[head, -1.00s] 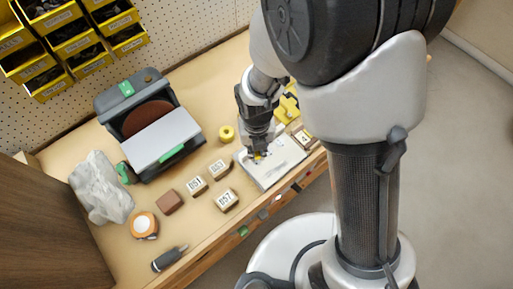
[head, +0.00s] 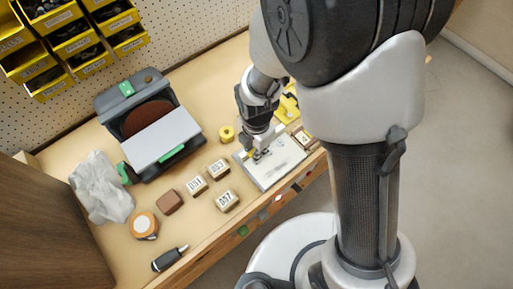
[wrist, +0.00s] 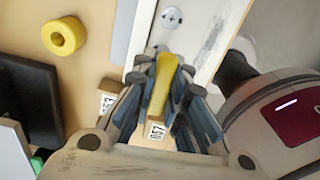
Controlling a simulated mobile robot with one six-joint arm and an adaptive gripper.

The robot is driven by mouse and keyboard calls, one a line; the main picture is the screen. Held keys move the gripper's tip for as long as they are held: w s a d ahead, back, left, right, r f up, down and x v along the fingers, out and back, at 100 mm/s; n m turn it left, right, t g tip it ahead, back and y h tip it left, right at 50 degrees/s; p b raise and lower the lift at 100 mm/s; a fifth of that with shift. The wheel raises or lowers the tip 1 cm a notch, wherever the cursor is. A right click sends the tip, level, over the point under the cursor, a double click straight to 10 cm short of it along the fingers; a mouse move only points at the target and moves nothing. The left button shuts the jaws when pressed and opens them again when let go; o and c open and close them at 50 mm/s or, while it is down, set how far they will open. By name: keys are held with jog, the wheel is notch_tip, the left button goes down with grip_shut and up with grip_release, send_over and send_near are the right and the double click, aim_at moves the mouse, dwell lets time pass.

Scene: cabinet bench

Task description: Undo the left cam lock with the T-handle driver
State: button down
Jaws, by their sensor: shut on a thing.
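My gripper (head: 262,152) is over the left end of a pale panel (head: 282,165) near the bench's front edge. In the wrist view, my gripper (wrist: 165,82) is shut on the yellow T-handle driver (wrist: 164,76). Only the driver's handle shows clearly between the fingers; I cannot see its tip or whether it sits in a lock. A round silver cam lock (wrist: 172,18) with a cross-shaped recess shows on the panel in the wrist view, beyond the fingers. I cannot tell from this view whether it is the left one.
Numbered blocks (head: 227,200) stand left of the panel, and another (head: 302,137) stands at its right. A yellow ring (head: 226,133) and a disc sander (head: 150,125) are behind. A tape roll (head: 143,225) and a dark-handled tool (head: 169,258) lie at the left front.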

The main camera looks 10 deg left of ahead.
jog(key=shift+m, duration=0.4)
jog(key=shift+f, duration=0.1)
jog(key=shift+f, duration=0.25)
jog(key=shift+f+b, duration=0.25)
jog(key=shift+b, duration=0.2)
dwell(0.9)
jog(key=n, duration=0.4)
jog(key=shift+n, duration=0.4)
dwell(0.4)
